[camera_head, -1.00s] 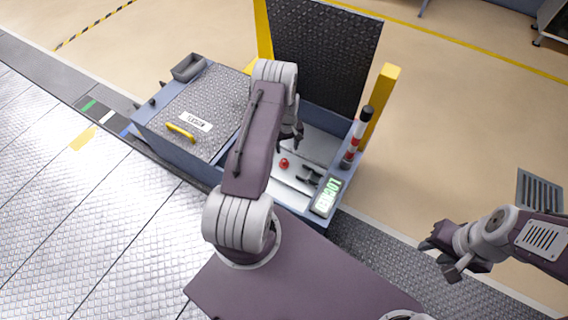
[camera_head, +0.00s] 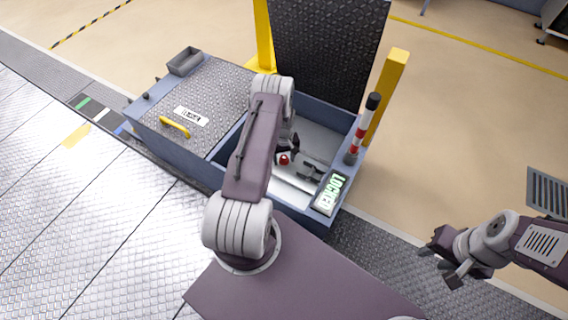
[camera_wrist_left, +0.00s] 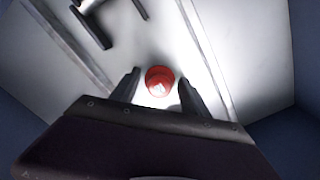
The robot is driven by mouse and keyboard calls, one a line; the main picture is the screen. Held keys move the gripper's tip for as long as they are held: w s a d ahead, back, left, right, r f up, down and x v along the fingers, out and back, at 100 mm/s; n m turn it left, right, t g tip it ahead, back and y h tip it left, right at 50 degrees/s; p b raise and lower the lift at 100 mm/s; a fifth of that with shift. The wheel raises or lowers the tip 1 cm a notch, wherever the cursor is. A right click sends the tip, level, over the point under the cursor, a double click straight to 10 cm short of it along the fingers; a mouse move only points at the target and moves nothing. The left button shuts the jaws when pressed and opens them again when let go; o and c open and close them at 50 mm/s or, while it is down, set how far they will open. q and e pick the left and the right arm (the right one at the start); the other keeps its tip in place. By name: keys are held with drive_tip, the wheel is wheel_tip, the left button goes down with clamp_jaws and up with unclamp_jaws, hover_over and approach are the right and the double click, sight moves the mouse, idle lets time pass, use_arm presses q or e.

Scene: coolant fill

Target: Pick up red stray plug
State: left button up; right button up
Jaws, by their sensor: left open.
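The red stray plug (camera_head: 284,159) lies on the pale floor of the open blue bin. In the left wrist view the plug (camera_wrist_left: 159,81) is a round red cap with a small white highlight, sitting between the two finger tips. My left gripper (camera_wrist_left: 157,88) is open, with one dark finger on each side of the plug and a visible gap to each. In the head view the left gripper (camera_head: 285,151) is low in the bin, partly hidden by my arm. My right gripper (camera_head: 443,262) hangs outside the bin at the lower right, its fingers apart and empty.
A dark bracket-like fitting (camera_head: 308,172) lies in the bin right of the plug. The bin's blue walls (camera_head: 345,131) surround it. A panel reading LOCKED (camera_head: 330,193), a red and white post (camera_head: 362,128) and a yellow post (camera_head: 388,92) stand at its right side.

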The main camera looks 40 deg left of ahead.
use_arm(q)
drive_tip(key=shift+r, duration=0.1)
drive_tip(key=c, duration=1.1)
drive_tip(key=shift+r, duration=0.1)
drive_tip(key=shift+c, duration=0.2)
